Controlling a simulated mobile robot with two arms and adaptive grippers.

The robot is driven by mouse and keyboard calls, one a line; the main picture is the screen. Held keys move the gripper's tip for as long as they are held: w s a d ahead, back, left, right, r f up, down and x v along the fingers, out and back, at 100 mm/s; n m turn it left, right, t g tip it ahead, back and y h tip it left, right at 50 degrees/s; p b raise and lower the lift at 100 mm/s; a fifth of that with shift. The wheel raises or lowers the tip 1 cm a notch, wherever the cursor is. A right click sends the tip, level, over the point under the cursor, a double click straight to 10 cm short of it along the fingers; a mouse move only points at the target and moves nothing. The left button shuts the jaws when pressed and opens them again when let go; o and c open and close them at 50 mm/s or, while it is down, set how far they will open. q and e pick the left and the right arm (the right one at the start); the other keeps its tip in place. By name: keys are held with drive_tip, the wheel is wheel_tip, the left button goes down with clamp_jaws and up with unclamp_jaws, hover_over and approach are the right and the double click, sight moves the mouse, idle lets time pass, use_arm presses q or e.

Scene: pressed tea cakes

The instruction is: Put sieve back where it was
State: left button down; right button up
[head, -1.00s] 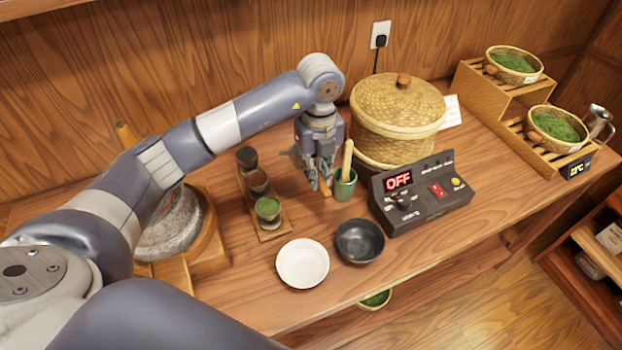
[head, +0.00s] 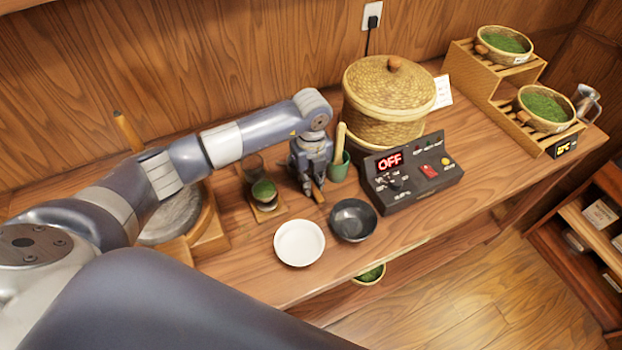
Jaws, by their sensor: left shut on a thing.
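My left gripper (head: 313,188) is low over the table, between the cup tray and the green cup. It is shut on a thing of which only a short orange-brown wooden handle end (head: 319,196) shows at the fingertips. I take this to be the sieve; its mesh is hidden behind the gripper. Whether it touches the table is unclear. My right gripper is not in view.
The green cup (head: 338,171), control box (head: 412,183) and lidded basket (head: 390,95) stand right. A white bowl (head: 299,243) and black bowl (head: 353,220) are in front.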

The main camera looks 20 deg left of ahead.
use_arm(q)
drive_tip(key=shift+f, duration=0.15)
drive_tip(key=c, duration=1.6)
unclamp_jaws()
drive_tip(key=shift+r, duration=0.3)
drive_tip(key=shift+r+b, duration=1.65)
drive_tip(key=shift+r, duration=4.25)
